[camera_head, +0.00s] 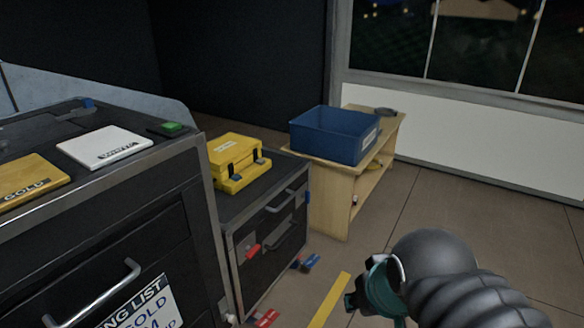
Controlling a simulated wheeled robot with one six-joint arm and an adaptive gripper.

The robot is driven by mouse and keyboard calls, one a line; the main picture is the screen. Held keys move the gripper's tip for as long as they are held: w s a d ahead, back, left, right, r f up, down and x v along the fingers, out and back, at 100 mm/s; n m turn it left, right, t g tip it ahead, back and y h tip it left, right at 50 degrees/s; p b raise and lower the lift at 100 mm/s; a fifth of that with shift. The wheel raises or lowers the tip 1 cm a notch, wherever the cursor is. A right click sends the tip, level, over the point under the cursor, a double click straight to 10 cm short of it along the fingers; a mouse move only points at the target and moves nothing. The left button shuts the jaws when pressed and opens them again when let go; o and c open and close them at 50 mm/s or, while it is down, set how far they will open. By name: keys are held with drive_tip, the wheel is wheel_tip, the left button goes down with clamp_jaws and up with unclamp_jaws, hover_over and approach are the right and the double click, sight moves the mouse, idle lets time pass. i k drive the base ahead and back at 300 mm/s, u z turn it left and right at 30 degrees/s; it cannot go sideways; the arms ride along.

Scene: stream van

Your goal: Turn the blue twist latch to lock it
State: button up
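A small blue piece (307,196) sits on the right edge of the low black case; it may be the twist latch, but it is too small to read its turn. Another small blue piece (88,103) is at the back of the top of the nearer black case. My gripper (351,300) is at the lower right, over the floor and apart from the low case. Its fingers are small and partly hidden by my arm, so its opening is unclear. I see nothing held in it.
The low black case (232,205) has a red piece (253,251) on its front and a yellow toolbox (236,163) on top. A blue bin (330,135) stands on a wooden shelf (330,205). Red and blue pieces and a yellow strip (330,300) lie on the floor.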

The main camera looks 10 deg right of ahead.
sight(307, 196)
drive_tip(key=u, duration=0.05)
drive_tip(key=k, duration=0.45)
drive_tip(key=z, duration=1.1)
drive_tip(key=i, duration=1.25)
drive_tip(key=u, duration=0.85)
drive_tip(key=i, duration=0.3)
drive_tip(key=u, duration=0.2)
